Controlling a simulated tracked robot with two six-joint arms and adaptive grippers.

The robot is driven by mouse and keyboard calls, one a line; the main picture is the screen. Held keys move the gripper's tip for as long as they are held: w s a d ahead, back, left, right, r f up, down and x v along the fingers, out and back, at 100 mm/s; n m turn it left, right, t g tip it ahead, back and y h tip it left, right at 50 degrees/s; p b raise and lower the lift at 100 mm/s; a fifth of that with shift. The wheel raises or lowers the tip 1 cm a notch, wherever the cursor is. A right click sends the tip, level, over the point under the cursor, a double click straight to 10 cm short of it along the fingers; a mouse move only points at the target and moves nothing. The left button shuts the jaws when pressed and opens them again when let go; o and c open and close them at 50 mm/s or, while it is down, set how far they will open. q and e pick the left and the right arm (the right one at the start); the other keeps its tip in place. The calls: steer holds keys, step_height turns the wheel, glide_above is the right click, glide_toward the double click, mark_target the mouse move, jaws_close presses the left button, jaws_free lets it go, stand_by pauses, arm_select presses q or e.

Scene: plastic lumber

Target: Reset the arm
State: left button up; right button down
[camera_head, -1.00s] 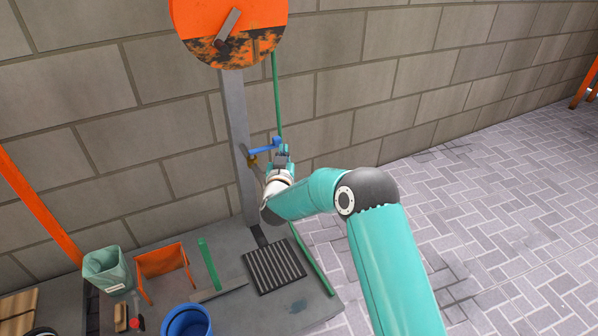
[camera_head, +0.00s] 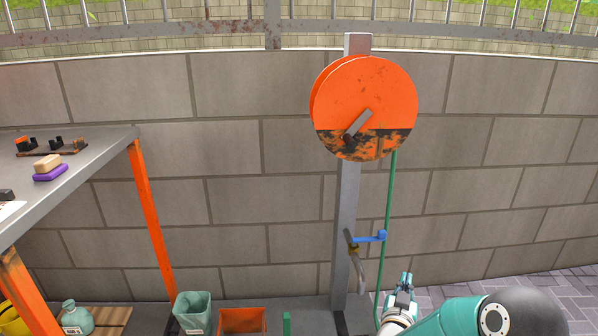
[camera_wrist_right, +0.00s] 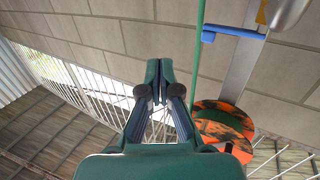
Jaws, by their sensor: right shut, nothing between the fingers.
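My right arm, teal with a dark grey elbow, enters the head view at the lower right. Its gripper (camera_head: 404,283) points up, below and right of a blue-handled tap (camera_head: 370,237) on a grey post (camera_head: 347,200), with a visible gap between them. In the right wrist view the gripper (camera_wrist_right: 158,72) has its fingertips together, with nothing between them. The blue handle (camera_wrist_right: 232,34) shows there at the upper right, apart from the fingers. My left gripper is in neither current view.
An orange hose reel (camera_head: 364,105) tops the post, and a green hose (camera_head: 388,200) hangs beside my right gripper. A grey table (camera_head: 80,165) with orange legs stands at the left. An orange bin (camera_head: 242,320) and a green bin (camera_head: 193,312) are below. A block wall (camera_head: 230,170) stands behind.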

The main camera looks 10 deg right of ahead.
steer(key=s+a+f+n+g+y, duration=0.25)
steer(key=s+a+f+y, duration=0.2)
steer(key=f, duration=0.55)
steer(key=s+a+f+n+g+y, duration=0.1)
steer(key=s+a+f+g+y, duration=0.25)
steer(key=s+a+f, duration=0.45)
steer(key=s+a+f+n+g+y, duration=0.1)
steer(key=s+a+f+g+y, duration=0.3)
steer(key=s, duration=0.6)
steer(key=s+a+f+g+y, duration=0.1)
steer(key=s+a+f+g, duration=0.35)
steer(key=s, duration=0.55)
step_height(320, 180, up, 36)
steer(key=p, duration=3.7)
steer(key=shift+w+a+r, duration=0.25)
steer(key=shift+w, duration=0.1)
